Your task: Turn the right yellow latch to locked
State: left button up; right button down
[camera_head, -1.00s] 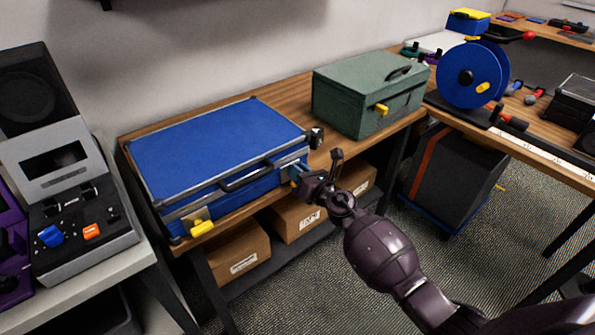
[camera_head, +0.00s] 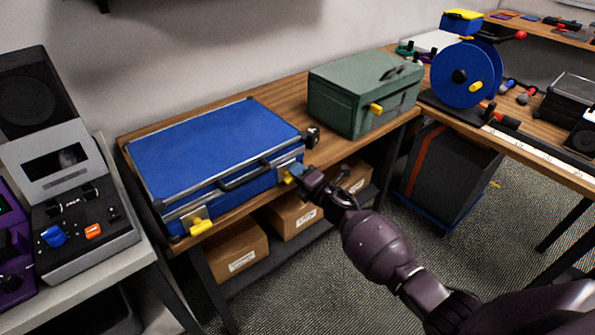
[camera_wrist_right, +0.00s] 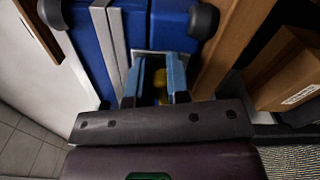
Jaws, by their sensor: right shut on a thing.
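The blue case (camera_head: 215,147) lies closed on the wooden table, with a black handle (camera_head: 243,175) on its front. The right yellow latch (camera_head: 284,175) is at the right end of the front, largely covered by my right gripper (camera_head: 293,172). In the right wrist view my blue fingers (camera_wrist_right: 155,80) sit either side of the yellow latch (camera_wrist_right: 160,86) and are shut on it. The latch's exact angle is hard to read. The left yellow latch (camera_head: 199,226) is on the left of the case front. My left gripper is out of view.
A green box (camera_head: 345,97) with a yellow latch stands right of the case. Cardboard boxes (camera_head: 236,252) sit on the shelf below. A grey device (camera_head: 85,215) is on the left table. The floor in front of the case is partly open.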

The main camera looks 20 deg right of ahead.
jog(key=shift+f+m, duration=0.25)
jog(key=shift+m, duration=1.25)
jog(key=c, duration=1.1)
grip_release()
jog(key=shift+s+d, duration=0.1)
jog(key=p+v, duration=0.1)
jog(key=v, duration=0.9)
jog(key=shift+s+d+p, duration=0.1)
jog(key=shift+s+p, duration=0.2)
jog(key=shift+p, duration=0.1)
